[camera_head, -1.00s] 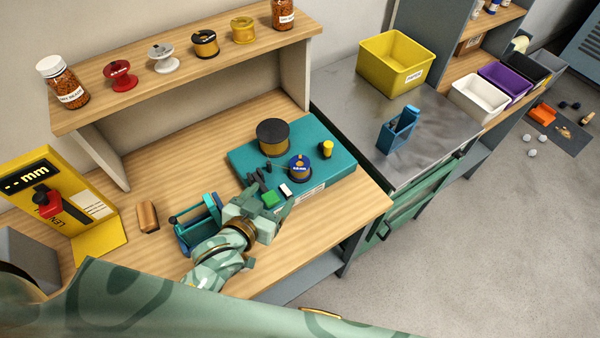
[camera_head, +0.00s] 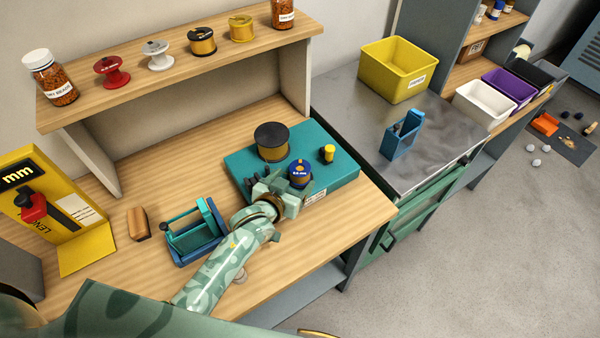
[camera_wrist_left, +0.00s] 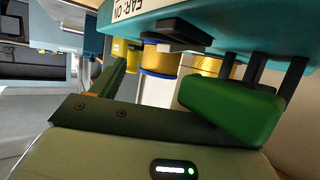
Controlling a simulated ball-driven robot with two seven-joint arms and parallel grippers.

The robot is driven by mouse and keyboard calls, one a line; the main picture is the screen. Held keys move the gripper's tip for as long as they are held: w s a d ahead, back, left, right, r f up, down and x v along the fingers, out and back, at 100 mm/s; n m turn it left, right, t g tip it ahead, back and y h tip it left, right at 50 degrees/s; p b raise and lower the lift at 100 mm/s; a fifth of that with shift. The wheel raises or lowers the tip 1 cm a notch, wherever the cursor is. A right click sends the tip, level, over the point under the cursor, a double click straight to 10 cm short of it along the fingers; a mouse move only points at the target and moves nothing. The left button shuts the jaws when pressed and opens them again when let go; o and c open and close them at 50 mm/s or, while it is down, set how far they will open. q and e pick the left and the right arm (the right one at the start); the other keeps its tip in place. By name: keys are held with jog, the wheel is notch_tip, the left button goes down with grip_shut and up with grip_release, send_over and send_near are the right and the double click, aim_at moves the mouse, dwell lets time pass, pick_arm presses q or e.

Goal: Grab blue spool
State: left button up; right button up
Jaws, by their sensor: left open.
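The blue spool (camera_head: 300,173), with a blue top and a gold winding, stands at the front edge of the teal machine (camera_head: 335,178). My left gripper (camera_head: 288,188) is open, right at the near-left side of the spool. In the head view the gripper hides part of the machine's front. In the left wrist view the spool's gold winding and blue rim (camera_wrist_left: 158,70) show beyond a dark finger. I cannot tell whether the fingers touch the spool. My right gripper is not in view.
A larger gold spool with a black top (camera_head: 271,142) and a small yellow cylinder (camera_head: 328,153) stand on the machine. A teal-blue frame (camera_head: 193,236) lies left of my arm. Shelf spools (camera_head: 112,72) stand behind.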

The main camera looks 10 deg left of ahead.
aim_at(296, 176)
pick_arm(q)
jog(key=x, duration=0.3)
jog(key=shift+w+f+b, duration=0.1)
jog(key=shift+w+b, duration=0.25)
jog(key=c, duration=1)
jog(key=shift+c, duration=0.2)
